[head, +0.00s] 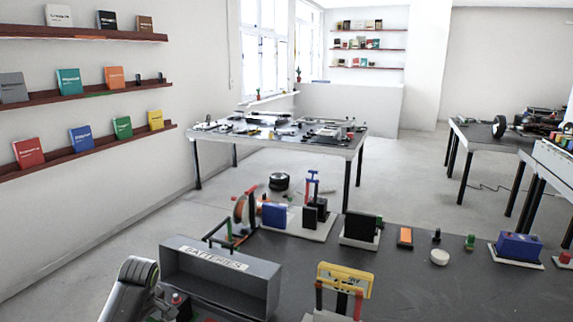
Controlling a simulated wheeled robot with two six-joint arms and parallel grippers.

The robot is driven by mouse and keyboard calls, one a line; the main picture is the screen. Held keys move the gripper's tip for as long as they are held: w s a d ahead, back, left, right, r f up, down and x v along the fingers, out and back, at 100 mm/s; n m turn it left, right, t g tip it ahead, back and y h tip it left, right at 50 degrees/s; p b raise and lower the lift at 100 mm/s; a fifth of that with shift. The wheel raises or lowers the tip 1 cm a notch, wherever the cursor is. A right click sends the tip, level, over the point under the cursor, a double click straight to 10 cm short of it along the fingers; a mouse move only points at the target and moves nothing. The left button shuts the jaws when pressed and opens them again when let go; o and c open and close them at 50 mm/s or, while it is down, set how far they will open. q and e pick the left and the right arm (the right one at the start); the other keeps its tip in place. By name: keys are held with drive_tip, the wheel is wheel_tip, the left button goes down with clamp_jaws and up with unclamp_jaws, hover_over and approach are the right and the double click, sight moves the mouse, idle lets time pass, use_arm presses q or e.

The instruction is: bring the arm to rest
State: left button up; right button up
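A grey rounded link of my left arm (130,287) comes in at the bottom left of the head view, just in front of the grey box labelled BATTERIES (220,277). I cannot tell whether the link touches the box. No gripper fingers show clearly, so what my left gripper holds, if anything, is hidden or out of frame. My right arm and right gripper are not in view.
The dark table (440,290) bears a yellow sign (345,279), a blue block (274,216), a white round piece (439,257) and a blue-purple box (519,246). Its middle right is mostly clear. Another table (350,150) stands behind; shelves (80,96) line the left wall.

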use_arm(q)
drive_tip(key=s+f+m, duration=0.2)
drive_tip(key=s+f, duration=0.4)
drive_tip(key=f, duration=0.5)
drive_tip(key=s+f+m, duration=0.2)
drive_tip(key=s+f, duration=0.3)
drive_tip(key=f, duration=0.5)
drive_tip(key=s+f+m, duration=0.2)
drive_tip(key=s+f, duration=0.4)
drive_tip(key=f, duration=0.5)
drive_tip(key=s+d+f+m, duration=0.1)
drive_tip(key=s+f, duration=0.4)
drive_tip(key=s, duration=0.6)
drive_tip(key=s+d+f+m+h, duration=0.1)
drive_tip(key=s+d+f+m, duration=0.1)
drive_tip(key=s, duration=1)
drive_tip(key=s+d+f+m, duration=0.1)
drive_tip(key=s+f+m, duration=0.2)
drive_tip(key=s+f, duration=0.4)
drive_tip(key=s, duration=0.4)
drive_tip(key=shift+s+d+f+m+h, duration=0.15)
drive_tip(key=shift+d+f+m+h, duration=0.15)
drive_tip(key=shift+d+f+h, duration=0.1)
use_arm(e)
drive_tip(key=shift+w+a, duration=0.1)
